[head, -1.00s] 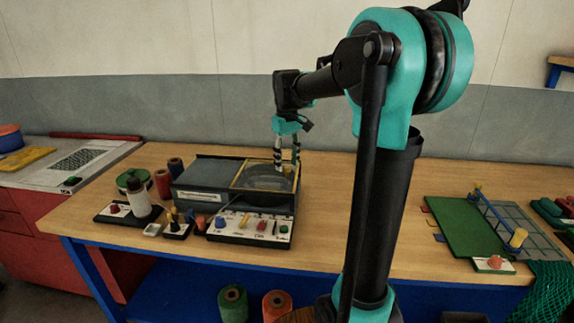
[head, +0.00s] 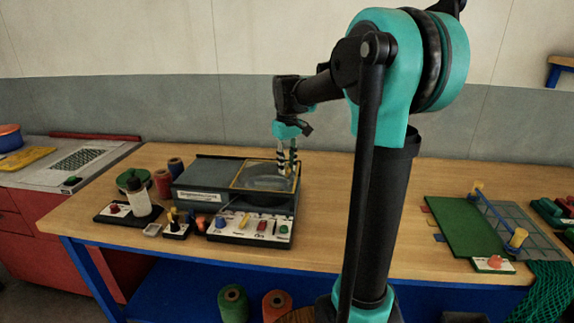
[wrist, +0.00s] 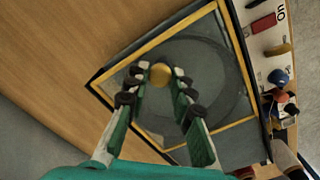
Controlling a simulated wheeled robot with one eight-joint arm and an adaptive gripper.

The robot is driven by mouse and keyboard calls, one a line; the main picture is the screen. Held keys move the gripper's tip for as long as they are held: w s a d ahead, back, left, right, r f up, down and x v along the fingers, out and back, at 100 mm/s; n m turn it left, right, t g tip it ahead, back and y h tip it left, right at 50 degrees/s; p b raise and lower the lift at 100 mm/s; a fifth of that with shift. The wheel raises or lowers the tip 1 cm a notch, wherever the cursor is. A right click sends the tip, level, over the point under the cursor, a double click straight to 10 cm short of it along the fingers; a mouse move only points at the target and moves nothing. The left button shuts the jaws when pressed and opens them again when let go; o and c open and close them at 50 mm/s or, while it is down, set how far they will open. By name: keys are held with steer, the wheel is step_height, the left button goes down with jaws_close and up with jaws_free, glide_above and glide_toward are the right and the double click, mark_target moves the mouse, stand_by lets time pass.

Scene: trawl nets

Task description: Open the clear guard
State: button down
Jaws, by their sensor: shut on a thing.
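The clear guard (head: 264,181) is a see-through panel in a yellow frame on top of the dark grey machine (head: 205,180). It lies flat and looks closed over a round dark part. It fills the middle of the wrist view (wrist: 217,70). A yellow knob (wrist: 160,74) stands near the guard's far-left corner in the wrist view. My gripper (head: 287,171) reaches down at the guard's back right in the head view. Its fingers are shut on the yellow knob, one on each side. The fingers hide the knob in the head view.
A control panel (head: 250,229) with coloured knobs is at the machine's front. A white bottle (head: 139,197), a green-topped container (head: 131,179) and spools stand to the left. A green board (head: 462,226) lies far right. Bare wooden tabletop (head: 325,215) is right of the machine.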

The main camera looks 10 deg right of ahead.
glide_above(232, 174)
stand_by(0.6)
steer(key=c, duration=1.3)
jaws_free()
step_height(232, 174, up, 12)
steer(key=shift+s, duration=0.15)
